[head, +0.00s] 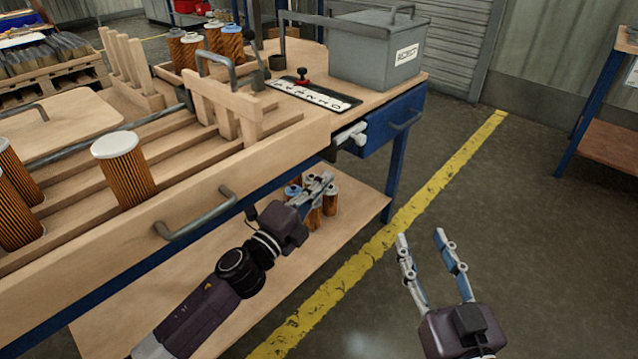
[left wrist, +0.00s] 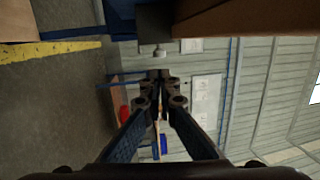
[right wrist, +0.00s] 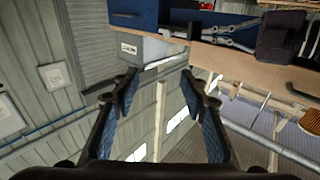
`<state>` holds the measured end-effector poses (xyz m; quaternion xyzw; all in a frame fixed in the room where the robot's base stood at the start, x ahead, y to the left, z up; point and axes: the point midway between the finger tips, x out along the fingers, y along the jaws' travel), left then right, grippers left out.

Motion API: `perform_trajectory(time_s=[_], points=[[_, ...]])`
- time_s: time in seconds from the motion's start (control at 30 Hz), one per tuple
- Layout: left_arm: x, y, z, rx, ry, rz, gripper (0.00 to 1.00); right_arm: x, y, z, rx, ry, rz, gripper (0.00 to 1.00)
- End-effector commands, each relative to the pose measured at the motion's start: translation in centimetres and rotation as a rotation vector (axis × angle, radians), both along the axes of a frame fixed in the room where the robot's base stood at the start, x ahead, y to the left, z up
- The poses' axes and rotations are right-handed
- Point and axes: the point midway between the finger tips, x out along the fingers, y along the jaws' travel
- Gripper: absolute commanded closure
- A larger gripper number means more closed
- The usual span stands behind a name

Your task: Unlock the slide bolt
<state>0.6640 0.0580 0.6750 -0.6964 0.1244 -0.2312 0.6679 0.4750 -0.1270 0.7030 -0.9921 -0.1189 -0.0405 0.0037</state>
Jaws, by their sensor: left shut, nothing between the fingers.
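The slide bolt (head: 350,134) is a pale metal piece at the bench edge, beside the blue drawer (head: 392,120). Whether its bar is drawn or thrown is too small to tell. My left gripper (head: 324,182) is shut and empty, below and a little left of the bolt, apart from it, beside the wooden bench front. Its closed fingers fill the middle of the left wrist view (left wrist: 160,78). My right gripper (head: 420,238) is open and empty over the floor, right of the bench. Its spread fingers also show in the right wrist view (right wrist: 158,80).
A grey lidded box (head: 378,52) stands on the bench above the drawer. A metal handle (head: 197,216) juts from the wooden front. Several cartridges (head: 330,199) stand on the lower shelf behind my left gripper.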

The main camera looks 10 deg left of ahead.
Motion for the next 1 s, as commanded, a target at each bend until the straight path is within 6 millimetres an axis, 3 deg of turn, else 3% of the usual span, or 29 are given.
perform_trajectory(time_s=[0.2, 0.73, 0.87, 1.0], points=[[-1.2, 0.7, -0.2, 0.002, -0.001, 0.001, 1.00, 0.0, -0.1, -1.0, -0.012, 0.045, -0.003, 0.60], [-1.6, 0.7, -0.3, -0.016, 0.008, -0.001, 1.00, 0.0, -0.2, -1.2, -0.013, 0.048, -0.003, 0.60], [-3.5, 0.4, -0.2, -0.166, 0.080, -0.003, 1.00, 0.0, -0.2, -1.2, -0.013, 0.048, -0.003, 0.60], [-7.6, 1.0, 0.2, -0.503, 0.246, 0.006, 1.00, 0.0, -0.1, -1.1, -0.012, 0.047, -0.003, 0.60]])
